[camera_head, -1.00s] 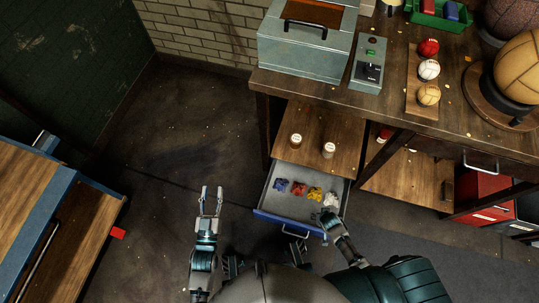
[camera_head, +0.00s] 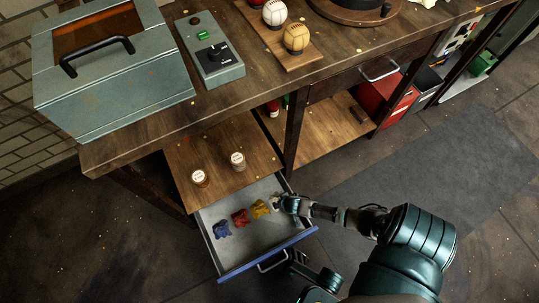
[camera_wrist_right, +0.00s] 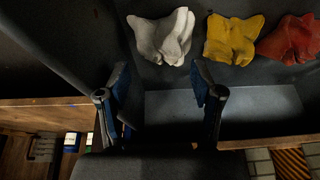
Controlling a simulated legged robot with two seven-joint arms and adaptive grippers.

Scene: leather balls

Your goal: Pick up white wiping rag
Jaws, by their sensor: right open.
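The white wiping rag (camera_wrist_right: 162,36) lies crumpled in the open drawer (camera_head: 262,243). In the right wrist view it is just beyond my open right gripper (camera_wrist_right: 164,88), between the line of the two fingers and not held. In the head view my right gripper (camera_head: 290,205) is over the drawer's right end and mostly covers the white rag, of which a small pale bit (camera_head: 277,203) shows. A yellow rag (camera_head: 261,209), a red rag (camera_head: 240,217) and a blue rag (camera_head: 222,229) lie in a row to its left.
The drawer walls stand close around my right gripper. Two small jars (camera_head: 237,161) stand on the wooden shelf above the drawer. The workbench (camera_head: 200,112) carries a metal box (camera_head: 110,70), a control box (camera_head: 210,52) and leather balls (camera_head: 296,38).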

